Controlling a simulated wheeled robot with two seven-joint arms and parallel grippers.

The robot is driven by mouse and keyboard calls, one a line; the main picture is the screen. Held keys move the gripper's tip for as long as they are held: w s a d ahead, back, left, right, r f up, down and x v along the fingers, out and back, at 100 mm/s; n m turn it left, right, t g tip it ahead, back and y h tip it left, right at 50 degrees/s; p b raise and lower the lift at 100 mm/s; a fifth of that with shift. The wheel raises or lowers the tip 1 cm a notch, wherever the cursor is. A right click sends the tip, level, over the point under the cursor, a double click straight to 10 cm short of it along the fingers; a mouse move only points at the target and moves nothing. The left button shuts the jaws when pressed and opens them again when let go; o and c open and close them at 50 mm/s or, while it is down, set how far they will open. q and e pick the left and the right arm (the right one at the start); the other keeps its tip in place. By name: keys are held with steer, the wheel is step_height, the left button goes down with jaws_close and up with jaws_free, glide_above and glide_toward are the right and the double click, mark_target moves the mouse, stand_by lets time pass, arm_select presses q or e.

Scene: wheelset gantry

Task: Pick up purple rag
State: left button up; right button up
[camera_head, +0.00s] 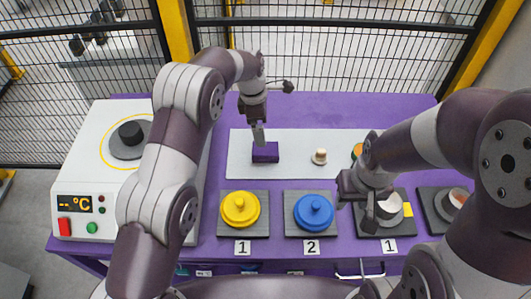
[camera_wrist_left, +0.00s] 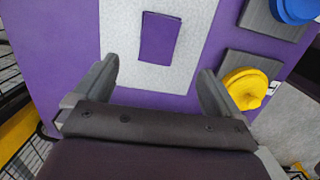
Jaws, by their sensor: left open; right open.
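The purple rag (camera_head: 265,153) is a small, dark purple folded rectangle lying on the light grey mat (camera_head: 240,165) on the purple table. My left gripper (camera_head: 259,136) is just above and behind it, pointing down. In the left wrist view, the rag (camera_wrist_left: 160,38) lies flat ahead of the two parted fingers of the left gripper (camera_wrist_left: 157,78), with nothing between them. My right gripper (camera_head: 356,208) is open beside the blue lid, near a white cup, and I see nothing held in it.
A yellow lid (camera_head: 240,209) and a blue lid (camera_head: 314,211) sit on grey pads at the front. A small beige knobbed piece (camera_head: 320,157) stands right of the rag. A white heater box (camera_head: 85,185) stands at left. Wire fencing runs behind.

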arm_select(q)
steer(key=p, duration=0.1)
glide_above(265, 148)
steer(key=a, duration=0.1)
steer(key=f, duration=0.4)
steer(key=shift+w+f, duration=0.35)
steer(key=f, duration=0.1)
steer(key=f+p, duration=0.1)
steer(key=s+f, duration=0.1)
steer(key=shift+d, duration=0.25)
steer(key=f, duration=0.2)
steer(key=shift+w+d+f+p, duration=0.1)
steer(key=shift+d+f+p, duration=0.1)
steer(key=shift+f+p, duration=0.2)
steer(key=shift+w+f, duration=0.15)
steer(key=shift+f, duration=0.1)
arm_select(e)
steer(key=shift+w+r, duration=0.25)
steer(key=shift+w, duration=0.1)
arm_select(q)
steer(key=shift+r, duration=0.1)
arm_select(e)
steer(key=shift+s, duration=0.1)
arm_select(q)
steer(key=shift+f, duration=0.2)
arm_select(e)
steer(key=shift+f, duration=0.1)
arm_select(q)
steer(key=c, duration=1.1)
